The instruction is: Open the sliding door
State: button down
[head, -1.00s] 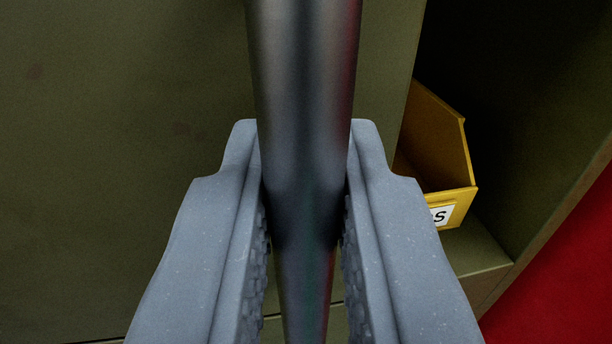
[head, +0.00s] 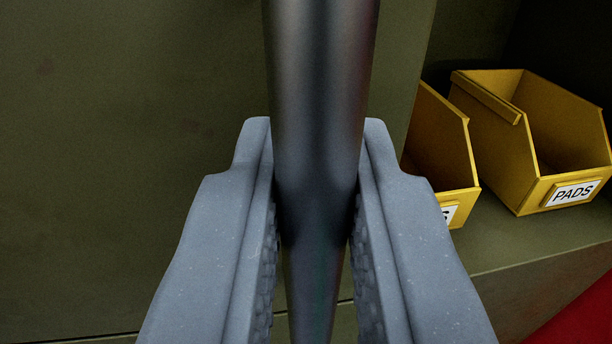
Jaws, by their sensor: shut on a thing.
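The sliding door (head: 130,150) is a dull olive-green panel filling the left of the head view. Its right edge runs down just right of the handle. A dark metal bar handle (head: 318,80) stands upright in front of it. My gripper (head: 318,190) is shut on the handle, with one grey finger on each side. To the right of the door edge the cabinet is open and its shelf shows. The ends of the handle are out of view.
Inside the opening a yellow bin labelled PADS (head: 535,140) stands on the olive shelf (head: 500,245). Another yellow bin (head: 440,150) is partly hidden behind the door edge and my finger. A red surface (head: 575,325) shows at the lower right.

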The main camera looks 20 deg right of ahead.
jog(key=shift+r, duration=0.1)
dwell(0.3)
jog(key=c, duration=1.5)
grip_release()
jog(key=b+v, duration=0.6)
jog(key=v, duration=0.7)
jog(key=shift+s+a, duration=0.2)
jog(key=shift+s, duration=0.1)
jog(key=shift+d, duration=0.15)
